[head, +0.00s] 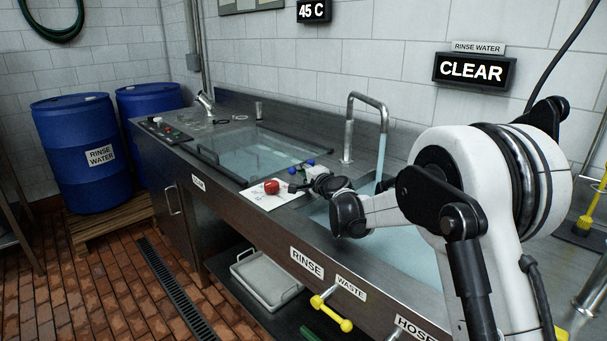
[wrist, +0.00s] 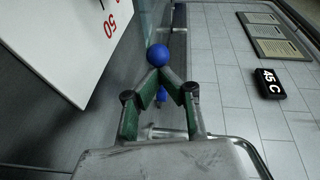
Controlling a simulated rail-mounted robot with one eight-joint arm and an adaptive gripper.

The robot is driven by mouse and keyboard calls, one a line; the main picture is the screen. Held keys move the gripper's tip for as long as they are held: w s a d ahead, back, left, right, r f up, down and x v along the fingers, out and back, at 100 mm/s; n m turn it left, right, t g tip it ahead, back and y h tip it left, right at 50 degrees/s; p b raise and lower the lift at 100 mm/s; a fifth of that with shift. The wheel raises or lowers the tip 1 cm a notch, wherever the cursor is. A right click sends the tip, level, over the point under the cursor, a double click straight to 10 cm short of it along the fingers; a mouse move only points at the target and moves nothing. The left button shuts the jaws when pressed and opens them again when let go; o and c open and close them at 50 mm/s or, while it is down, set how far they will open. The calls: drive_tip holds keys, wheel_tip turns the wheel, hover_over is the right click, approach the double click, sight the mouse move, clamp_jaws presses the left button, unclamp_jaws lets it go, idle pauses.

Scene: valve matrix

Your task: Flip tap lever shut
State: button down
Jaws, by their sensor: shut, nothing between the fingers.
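My gripper (wrist: 159,72) is shut, its green-grey fingertips together and empty. In the wrist view a blue ball knob (wrist: 158,54) lies just past the fingertips; I cannot tell whether they touch. A second blue piece (wrist: 162,95) shows between the finger links. In the head view small blue knobs (head: 309,162) sit by the gripper at the rim between the two basins; the lever itself is mostly hidden. The gooseneck tap (head: 366,97) stands behind, and a stream of water (head: 380,155) falls from its spout into the right basin.
A red knob (head: 271,187) sits on a white plate (head: 262,200) close to my gripper; the plate also shows in the wrist view (wrist: 65,45). A yellow-handled WASTE valve (head: 332,314) is on the front panel. The left basin (head: 250,155) holds water. A wall display (head: 474,70) reads CLEAR.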

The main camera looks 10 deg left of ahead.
drive_tip(key=shift+a, duration=0.7)
drive_tip(key=shift+s+d+r, duration=0.1)
drive_tip(key=shift+s+d, duration=0.2)
drive_tip(key=shift+d, duration=0.1)
drive_tip(key=d, duration=0.1)
drive_tip(key=s+d, duration=0.1)
drive_tip(key=shift+s+d+r, duration=0.2)
drive_tip(key=shift+d+r, duration=0.1)
drive_tip(key=shift+r, duration=0.05)
drive_tip(key=s+d, duration=0.1)
drive_tip(key=s, duration=0.2)
drive_tip(key=s+r, duration=0.1)
drive_tip(key=s, duration=0.2)
drive_tip(key=s+d+p, duration=0.1)
drive_tip(key=s, duration=0.2)
drive_tip(key=shift+s+d+r, duration=0.2)
drive_tip(key=shift+s+d, duration=0.1)
drive_tip(key=shift+d, duration=0.05)
